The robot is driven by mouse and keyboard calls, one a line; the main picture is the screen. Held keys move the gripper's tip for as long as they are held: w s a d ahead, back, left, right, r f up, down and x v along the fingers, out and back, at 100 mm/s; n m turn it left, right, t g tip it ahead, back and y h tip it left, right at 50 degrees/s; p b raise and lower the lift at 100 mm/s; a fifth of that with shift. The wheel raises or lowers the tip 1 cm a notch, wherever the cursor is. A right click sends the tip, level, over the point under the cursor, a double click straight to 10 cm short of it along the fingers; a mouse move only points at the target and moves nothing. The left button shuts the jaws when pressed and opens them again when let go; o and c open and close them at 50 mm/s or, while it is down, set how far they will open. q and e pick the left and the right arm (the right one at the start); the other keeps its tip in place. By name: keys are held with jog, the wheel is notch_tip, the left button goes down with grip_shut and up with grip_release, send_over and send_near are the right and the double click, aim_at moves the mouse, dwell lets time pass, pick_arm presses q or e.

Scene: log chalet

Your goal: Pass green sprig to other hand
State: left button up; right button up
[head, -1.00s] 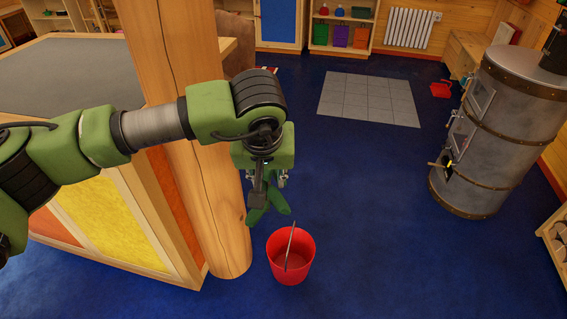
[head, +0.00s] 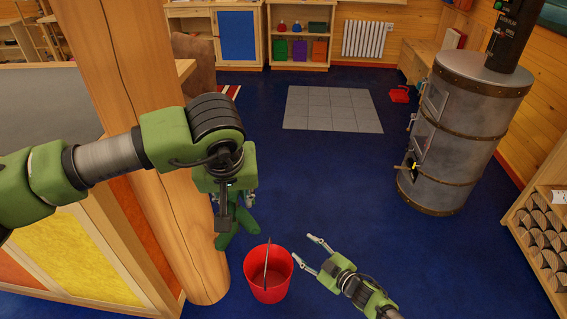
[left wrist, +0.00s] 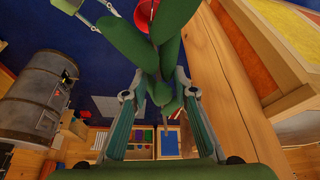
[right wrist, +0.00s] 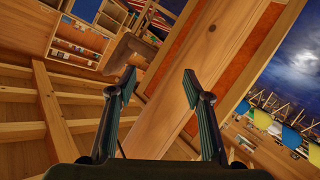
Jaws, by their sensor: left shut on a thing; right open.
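The green sprig (head: 238,222) hangs below my left gripper (head: 238,197) in the head view, its leaves pointing down. In the left wrist view the sprig's broad leaves (left wrist: 170,20) spread out beyond my left gripper (left wrist: 157,90), which is shut on its lower part. My right gripper (head: 305,249) is to the right of the sprig in the head view, above the floor, with its fingers spread. In the right wrist view my right gripper (right wrist: 160,78) is open and empty, and the sprig does not show there.
A red bucket (head: 266,292) stands on the blue floor below and between the grippers. A thick wooden post (head: 125,75) stands close behind my left arm. A metal stove (head: 455,130) and a log rack (head: 538,225) are on the right. The middle floor is clear.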

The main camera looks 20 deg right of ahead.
jog(key=w+a+r+n+g+y, duration=0.1)
jog(key=w+a+r+n+y, duration=0.2)
jog(key=r, duration=0.7)
jog(key=w+a+r+n+y, duration=0.15)
jog(key=r+n+y, duration=0.3)
jog(key=r, duration=0.45)
jog(key=w+a+r+n+g+y, duration=0.1)
jog(key=w+a+r+n+y, duration=0.25)
jog(key=r, duration=0.65)
jog(key=s+a+r+n+g+h, duration=0.1)
jog(key=s+r+n+g+h, duration=0.2)
jog(key=s+r+n+g, duration=0.75)
jog(key=a+f+n, duration=0.1)
jog(key=a, duration=0.2)
jog(key=a+f+n, duration=0.1)
jog(key=a, duration=0.3)
jog(key=w+a+f+n+t, duration=0.1)
jog(key=a+f, duration=0.1)
jog(key=a, duration=0.1)
jog(key=shift+a+h, duration=0.15)
jog(key=shift+h, duration=0.15)
